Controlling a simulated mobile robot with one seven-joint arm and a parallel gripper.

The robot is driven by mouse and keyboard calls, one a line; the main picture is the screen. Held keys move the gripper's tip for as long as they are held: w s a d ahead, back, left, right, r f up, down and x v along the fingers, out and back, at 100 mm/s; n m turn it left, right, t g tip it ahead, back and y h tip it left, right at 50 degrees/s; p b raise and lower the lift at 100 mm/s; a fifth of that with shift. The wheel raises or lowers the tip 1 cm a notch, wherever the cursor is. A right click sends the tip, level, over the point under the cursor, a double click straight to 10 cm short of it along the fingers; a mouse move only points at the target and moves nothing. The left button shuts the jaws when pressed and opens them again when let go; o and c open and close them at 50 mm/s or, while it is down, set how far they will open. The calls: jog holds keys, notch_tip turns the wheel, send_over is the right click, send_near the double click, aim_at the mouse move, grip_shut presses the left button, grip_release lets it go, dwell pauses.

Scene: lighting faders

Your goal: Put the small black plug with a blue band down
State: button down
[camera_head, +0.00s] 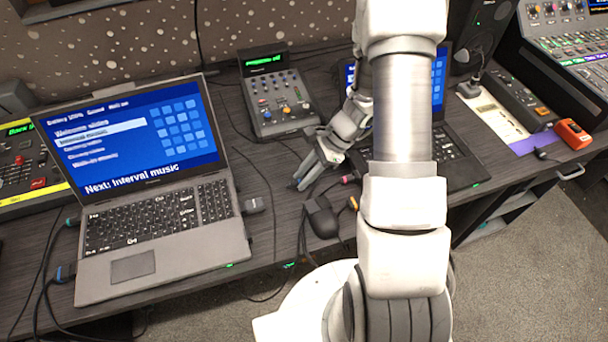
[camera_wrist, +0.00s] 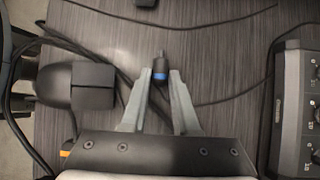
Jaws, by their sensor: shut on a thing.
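The small black plug with a blue band (camera_wrist: 159,68) is between my fingertips in the wrist view, its thin tip pointing away from the gripper. My gripper (camera_wrist: 160,74) is shut on it. In the head view my gripper (camera_head: 296,184) is low over the dark desk (camera_head: 262,165), between the left laptop and the second laptop. The plug is a small dark shape with a bit of blue at the fingertips there. I cannot tell whether it touches the desk.
A black adapter block (camera_wrist: 80,85) with cables lies left of my gripper in the wrist view. A small mixer (camera_head: 277,100) stands behind the gripper, and the left laptop (camera_head: 150,190) is open. Bare desk with thin cables lies around the plug.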

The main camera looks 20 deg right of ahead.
jog(key=c, duration=0.7)
grip_release()
